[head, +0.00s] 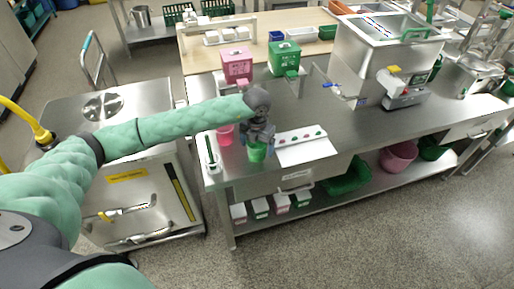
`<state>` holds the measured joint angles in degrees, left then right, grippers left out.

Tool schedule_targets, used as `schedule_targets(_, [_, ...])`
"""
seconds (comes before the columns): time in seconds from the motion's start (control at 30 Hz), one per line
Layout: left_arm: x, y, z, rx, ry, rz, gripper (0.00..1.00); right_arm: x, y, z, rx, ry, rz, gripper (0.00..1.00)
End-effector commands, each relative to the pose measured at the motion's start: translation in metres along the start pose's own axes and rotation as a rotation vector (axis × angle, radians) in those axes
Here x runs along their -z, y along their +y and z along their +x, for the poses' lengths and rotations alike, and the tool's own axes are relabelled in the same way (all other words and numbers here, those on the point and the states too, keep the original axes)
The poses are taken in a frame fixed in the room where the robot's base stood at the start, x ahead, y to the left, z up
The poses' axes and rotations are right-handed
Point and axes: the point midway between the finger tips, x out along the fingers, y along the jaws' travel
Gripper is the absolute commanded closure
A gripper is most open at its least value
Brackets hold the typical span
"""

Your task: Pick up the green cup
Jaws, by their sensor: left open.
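The green cup (257,153) stands on the steel table (350,130) near its front left edge. My left gripper (258,141) is right above the cup, pointing down, with its fingers at the cup's rim. It is open; whether the fingers touch the cup cannot be made out. The gripper hides the upper part of the cup. My right gripper is not in view.
A pink cup (225,135) stands just left of the green cup. A white board (304,146) with small coloured pieces lies to the right. Pink (237,65) and green (284,58) containers stand behind. The mill (380,60) stands at the right.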

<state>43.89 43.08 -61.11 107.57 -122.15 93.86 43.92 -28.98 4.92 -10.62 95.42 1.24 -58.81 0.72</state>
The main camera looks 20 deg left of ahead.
Motion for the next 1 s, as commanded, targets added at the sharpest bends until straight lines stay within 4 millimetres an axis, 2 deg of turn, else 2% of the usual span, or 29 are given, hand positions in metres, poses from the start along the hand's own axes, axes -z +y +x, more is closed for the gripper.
schedule_targets(0.13, [-0.0001, 0.0000, 0.0057, 0.000, 0.000, 0.000, 0.12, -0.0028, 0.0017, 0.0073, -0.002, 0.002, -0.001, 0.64])
schedule_targets(0.37, [0.0000, 0.0000, 0.0070, 0.000, 0.000, 0.000, 0.12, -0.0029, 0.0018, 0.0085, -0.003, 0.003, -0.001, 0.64])
schedule_targets(0.63, [0.0000, 0.0001, 0.0068, 0.000, 0.000, 0.000, 0.61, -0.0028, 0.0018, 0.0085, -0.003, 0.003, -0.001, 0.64])
schedule_targets(1.0, [-0.0001, 0.0001, 0.0060, 0.000, -0.001, 0.000, 0.61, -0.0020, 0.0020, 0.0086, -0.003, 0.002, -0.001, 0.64])
